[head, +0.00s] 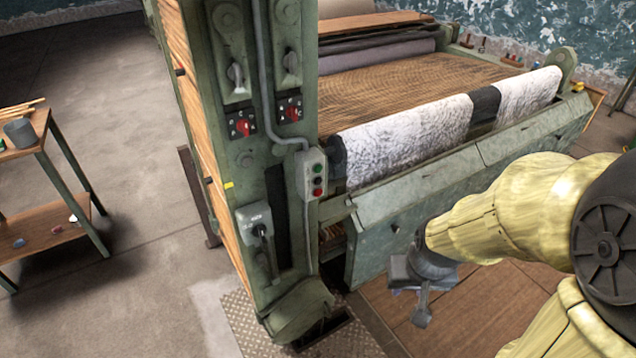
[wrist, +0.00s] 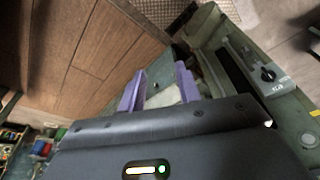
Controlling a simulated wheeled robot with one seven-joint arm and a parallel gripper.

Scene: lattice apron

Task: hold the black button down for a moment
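A small grey button box (head: 304,178) is fixed to the front of the green machine post in the head view. I cannot make out the black button in the wrist view.
The green post (head: 222,130) also carries red rotary switches (head: 242,124) and a grey lever switch (head: 256,228), below left of the box. The machine's slanted front panel (head: 400,205) lies behind my gripper. A small table (head: 60,230) stands far left. Open floor (head: 120,110) lies beyond.

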